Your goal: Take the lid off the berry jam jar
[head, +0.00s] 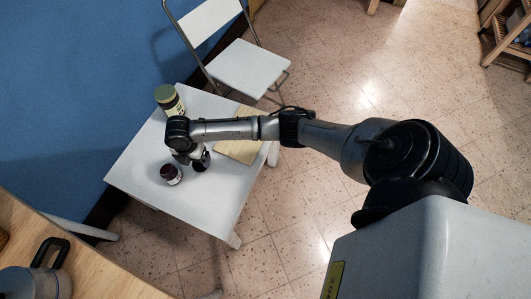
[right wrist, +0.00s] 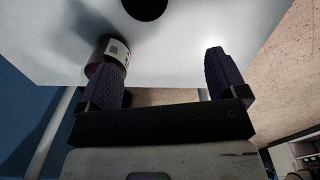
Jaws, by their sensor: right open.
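The berry jam jar (head: 171,174), dark purple-red with a pale label, stands on the small white table in the head view. A dark reddish jar with a white label (right wrist: 116,50), likely the same one, shows in the right wrist view, partly behind the left finger. My right gripper (head: 190,157) is above the table close beside the jar. In the right wrist view its purple fingers (right wrist: 164,65) are apart with nothing between them. I cannot make out the lid clearly. My left gripper is not in view.
A jar with a green lid (head: 169,98) stands at the table's back corner. A wooden board (head: 238,150) lies on the right of the white table (head: 211,205). A dark round thing (right wrist: 145,7) shows at the wrist view's top edge. A white chair (head: 247,68) stands behind.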

